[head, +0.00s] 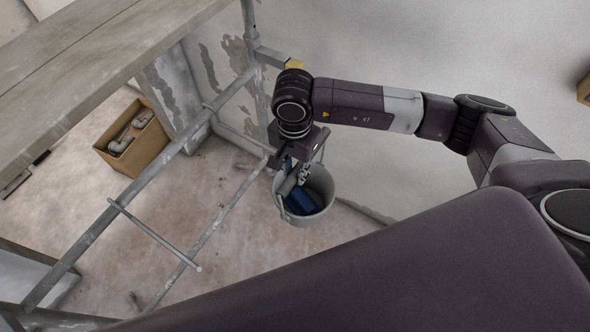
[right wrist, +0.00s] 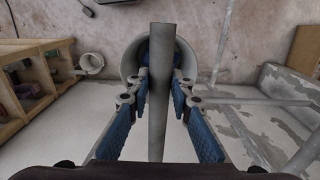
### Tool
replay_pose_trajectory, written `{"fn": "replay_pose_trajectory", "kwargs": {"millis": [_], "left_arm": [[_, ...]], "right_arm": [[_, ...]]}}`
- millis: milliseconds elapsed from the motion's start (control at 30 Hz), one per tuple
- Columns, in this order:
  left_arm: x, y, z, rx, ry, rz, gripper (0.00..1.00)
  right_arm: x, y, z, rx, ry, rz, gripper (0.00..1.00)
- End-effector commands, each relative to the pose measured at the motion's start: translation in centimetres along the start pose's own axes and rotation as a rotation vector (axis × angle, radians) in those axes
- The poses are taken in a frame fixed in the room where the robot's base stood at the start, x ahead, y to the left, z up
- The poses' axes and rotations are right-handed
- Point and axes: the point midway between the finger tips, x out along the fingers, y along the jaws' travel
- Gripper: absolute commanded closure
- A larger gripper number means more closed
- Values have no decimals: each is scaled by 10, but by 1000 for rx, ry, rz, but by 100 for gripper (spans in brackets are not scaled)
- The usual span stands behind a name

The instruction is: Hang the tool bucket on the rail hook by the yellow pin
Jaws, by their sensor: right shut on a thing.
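The grey tool bucket (head: 306,206) hangs below my right gripper (head: 292,176) in the head view, with a blue thing inside. My right gripper is shut on the bucket's handle. In the right wrist view a grey bar, which looks like the handle grip, runs between the blue finger pads of my right gripper (right wrist: 160,110), and the bucket (right wrist: 131,62) lies beyond it. A small yellow piece (head: 295,64), likely the yellow pin, shows at the end of a short grey arm (head: 270,57) on the post, just behind my right wrist. The left gripper is out of view.
Grey scaffold rails (head: 150,185) and a thin crossbar (head: 155,235) stand left of the bucket. A brown box (head: 133,152) with grey parts sits on the floor. A plank (head: 90,60) crosses the upper left. A wooden shelf (right wrist: 45,85) shows in the wrist view.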

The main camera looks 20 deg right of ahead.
Motion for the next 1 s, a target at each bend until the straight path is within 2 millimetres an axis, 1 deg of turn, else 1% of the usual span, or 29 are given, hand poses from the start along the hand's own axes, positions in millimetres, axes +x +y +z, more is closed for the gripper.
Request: {"fn": "replay_pose_trajectory", "kwargs": {"millis": [67, 400, 533, 700, 1000], "left_arm": [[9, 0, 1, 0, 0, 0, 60], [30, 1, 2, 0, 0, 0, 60], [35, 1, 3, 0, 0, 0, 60], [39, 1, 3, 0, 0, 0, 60], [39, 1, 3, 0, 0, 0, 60]], "right_arm": [[3, -1, 0, 0, 3, -2, 100], [2, -37, 0, -1, 2, -3, 100], [2, -48, 0, -2, 2, -3, 100], [0, -55, 0, -1, 1, -2, 100], [-1, -57, 0, -1, 1, -1, 100]]}}
